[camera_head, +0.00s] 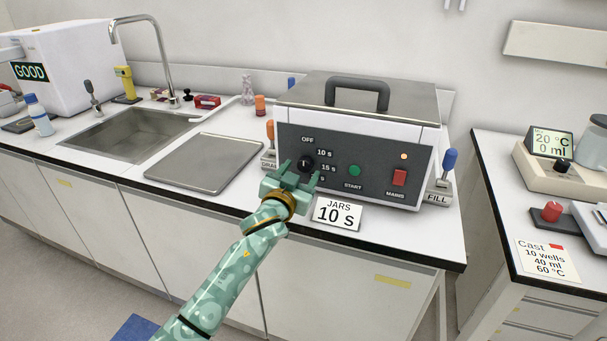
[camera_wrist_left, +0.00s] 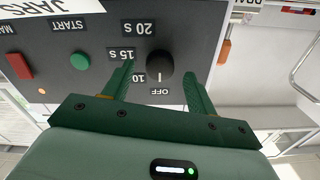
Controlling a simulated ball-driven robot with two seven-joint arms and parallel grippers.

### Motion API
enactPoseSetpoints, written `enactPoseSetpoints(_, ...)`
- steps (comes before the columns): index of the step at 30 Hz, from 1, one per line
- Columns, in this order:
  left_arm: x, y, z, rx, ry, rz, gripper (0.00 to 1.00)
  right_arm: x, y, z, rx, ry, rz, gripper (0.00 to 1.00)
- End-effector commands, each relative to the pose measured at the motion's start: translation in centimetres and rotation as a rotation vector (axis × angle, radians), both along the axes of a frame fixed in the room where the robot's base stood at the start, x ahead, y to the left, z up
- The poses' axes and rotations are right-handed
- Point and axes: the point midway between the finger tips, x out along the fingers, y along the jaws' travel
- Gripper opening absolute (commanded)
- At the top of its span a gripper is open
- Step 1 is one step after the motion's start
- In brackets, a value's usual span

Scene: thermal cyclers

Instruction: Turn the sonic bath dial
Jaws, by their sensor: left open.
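The sonic bath (camera_head: 365,100) is a white box with a grey lid and a dark front panel. Its black dial (camera_head: 306,162) sits at the panel's left, beside the marks OFF, 10 s, 15 s and 20 s. In the left wrist view the dial (camera_wrist_left: 160,66) appears upside down, and its white line points at OFF. My left gripper (camera_head: 301,170) is in front of the panel. Its open green fingers (camera_wrist_left: 158,74) stand on either side of the dial, with gaps visible on both sides. My right gripper is not in view.
A sign (camera_head: 337,214) reading JARS 10 s stands below the panel. A green START button (camera_head: 354,171) and a red MAINS switch (camera_head: 399,178) lie right of the dial. DRAIN and FILL levers flank the bath. A metal tray (camera_head: 205,163) and a sink are to the left.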

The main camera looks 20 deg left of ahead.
Motion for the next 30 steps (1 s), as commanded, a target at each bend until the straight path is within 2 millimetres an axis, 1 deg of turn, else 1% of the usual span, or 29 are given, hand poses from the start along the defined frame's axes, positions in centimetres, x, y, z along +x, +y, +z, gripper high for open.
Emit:
enactPoseSetpoints(1, 0.8, 0.0, -0.3, 0.001, 0.001, 0.0, 0.57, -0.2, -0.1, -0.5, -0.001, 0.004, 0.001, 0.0)
enactPoseSetpoints(3, 1.5, -0.1, -0.2, 0.001, 0.0, -0.001, 0.57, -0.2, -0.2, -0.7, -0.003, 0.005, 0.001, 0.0)
enactPoseSetpoints(6, 2.1, -0.1, -0.1, 0.001, -0.001, -0.001, 0.57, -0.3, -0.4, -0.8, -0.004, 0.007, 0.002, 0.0)
enactPoseSetpoints(14, 2.3, -0.1, 0.0, 0.0, -0.001, -0.001, 0.57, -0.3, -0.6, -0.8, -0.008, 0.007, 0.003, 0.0)
enactPoseSetpoints(15, 2.3, -0.1, 0.0, 0.0, -0.001, -0.001, 0.55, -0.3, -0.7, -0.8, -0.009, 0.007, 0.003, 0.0)
enactPoseSetpoints(17, 2.2, -0.1, 0.0, 0.0, -0.001, -0.001, 0.38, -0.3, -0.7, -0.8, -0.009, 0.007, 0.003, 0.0)
enactPoseSetpoints(18, 2.2, -0.1, 0.0, 0.0, -0.001, -0.001, 0.27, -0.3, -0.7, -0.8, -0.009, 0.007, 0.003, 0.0)
enactPoseSetpoints(19, 2.2, -0.1, 0.0, 0.0, 0.0, -0.001, 0.18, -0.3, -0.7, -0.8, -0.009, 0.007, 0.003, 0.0)
enactPoseSetpoints(20, 2.2, -0.1, 0.0, 0.0, 0.0, -0.001, 0.12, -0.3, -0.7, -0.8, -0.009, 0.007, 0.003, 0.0)
enactPoseSetpoints(30, 2.2, -0.1, 0.1, 0.033, -0.001, -0.001, 0.13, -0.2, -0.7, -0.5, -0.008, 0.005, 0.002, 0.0)
